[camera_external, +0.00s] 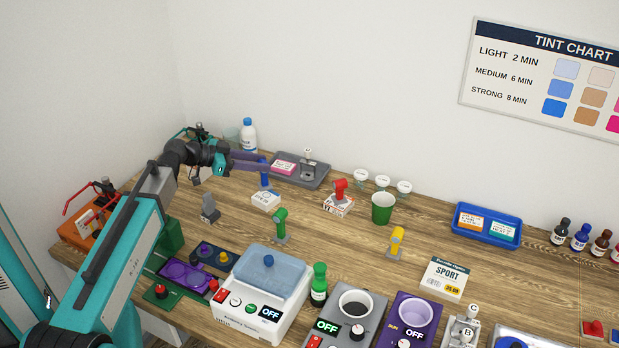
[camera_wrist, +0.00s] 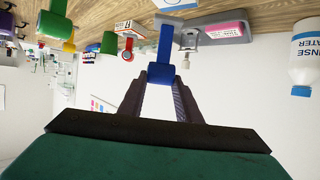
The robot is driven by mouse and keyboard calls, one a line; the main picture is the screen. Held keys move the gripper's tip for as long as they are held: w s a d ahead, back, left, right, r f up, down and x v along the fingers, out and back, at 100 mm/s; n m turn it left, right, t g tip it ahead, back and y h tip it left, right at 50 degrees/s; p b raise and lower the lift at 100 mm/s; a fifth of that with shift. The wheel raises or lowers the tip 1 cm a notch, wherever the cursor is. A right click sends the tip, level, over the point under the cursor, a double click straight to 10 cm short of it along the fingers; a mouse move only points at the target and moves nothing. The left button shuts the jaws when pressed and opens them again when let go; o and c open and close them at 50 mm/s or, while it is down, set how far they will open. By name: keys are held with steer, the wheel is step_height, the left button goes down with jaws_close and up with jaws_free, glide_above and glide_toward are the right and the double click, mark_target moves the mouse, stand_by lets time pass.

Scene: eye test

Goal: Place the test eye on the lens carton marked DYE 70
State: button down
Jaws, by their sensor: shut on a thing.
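My gripper (camera_external: 262,164) is at the back left of the bench, shut on the upper part of a blue stand-like piece (camera_external: 264,179), taken as the test eye. In the wrist view the blue piece (camera_wrist: 166,48) sits between the two dark fingers (camera_wrist: 163,84), in a picture that is upside down. A white carton (camera_external: 266,201) lies just below it in the external view; I cannot tell whether the two touch. Its print is too small to read. Another white carton (camera_external: 338,206) with orange print carries a red piece (camera_external: 340,188).
A grey tray (camera_external: 318,182) with a pink-labelled carton and a fixture stands behind, near a white bottle (camera_external: 249,135). Grey (camera_external: 208,208), green (camera_external: 280,224) and yellow (camera_external: 396,242) pieces stand in front. A green cup (camera_external: 382,208) and a blue tray (camera_external: 461,234) are to the right.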

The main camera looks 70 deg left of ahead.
mark_target(259, 186)
steer(key=shift+f, duration=0.1)
steer(key=shift+f+p, duration=0.75)
steer(key=shift+f, duration=0.85)
steer(key=shift+f, duration=0.15)
steer(key=c, duration=1.3)
jaws_free()
steer(key=shift+r, duration=0.25)
steer(key=b+v, duration=0.3)
steer(key=v, duration=0.9)
